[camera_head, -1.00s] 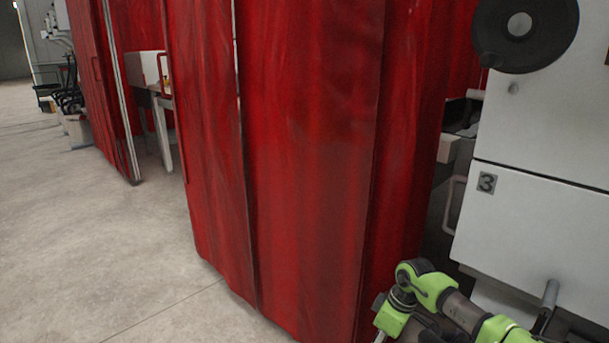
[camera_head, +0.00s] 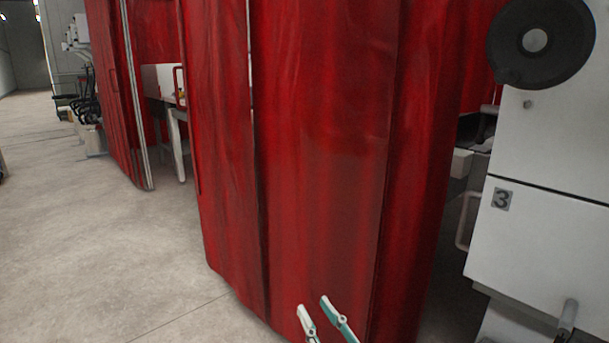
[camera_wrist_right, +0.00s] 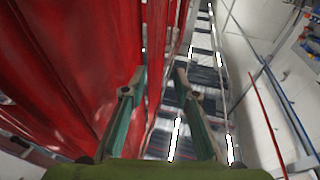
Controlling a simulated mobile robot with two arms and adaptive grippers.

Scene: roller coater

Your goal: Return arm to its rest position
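My right gripper (camera_head: 324,311) shows at the bottom of the head view, just its two fingers, pointing up in front of the red curtain (camera_head: 320,150). In the right wrist view its green fingers (camera_wrist_right: 158,82) are apart, with nothing between them. The right arm itself is below the picture. The red curtain fills the left of the wrist view, close beside the left finger; I cannot tell whether they touch. My left gripper is in neither view.
A white machine cabinet (camera_head: 550,235) marked 3, with a black handwheel (camera_head: 541,42), stands at the right. Bare concrete floor (camera_head: 110,255) is free at the left. A white table (camera_head: 172,118) stands behind the curtain opening.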

